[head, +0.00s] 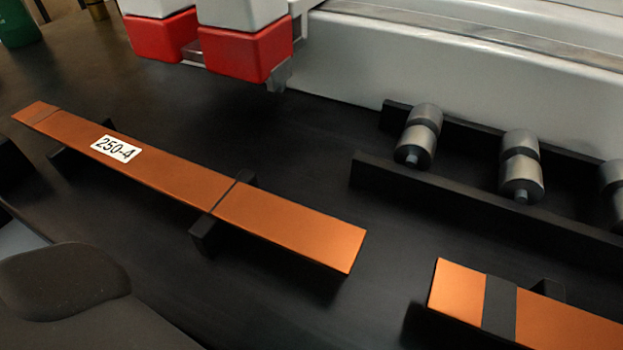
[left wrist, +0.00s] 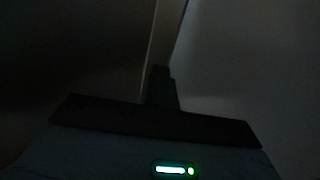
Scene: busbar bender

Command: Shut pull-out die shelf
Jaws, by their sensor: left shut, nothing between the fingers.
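No pull-out shelf can be made out for certain in either view. In the left wrist view, which is very dark, my left gripper (left wrist: 161,84) is shut with nothing between its fingers. A paler upright strip (left wrist: 165,35) runs up from just beyond the fingertips; I cannot tell whether it is part of the shelf or whether the fingers touch it. A dark surface lies left of the strip and a greyer one right of it. My left gripper does not show in the head view, and my right gripper is in neither view.
In the head view, a copper bar labelled 250-4 (head: 160,163) lies on supports on the black worktop (head: 300,150). Another copper bar (head: 550,322) is at lower right. Red-and-white blocks (head: 245,52) are at the top.

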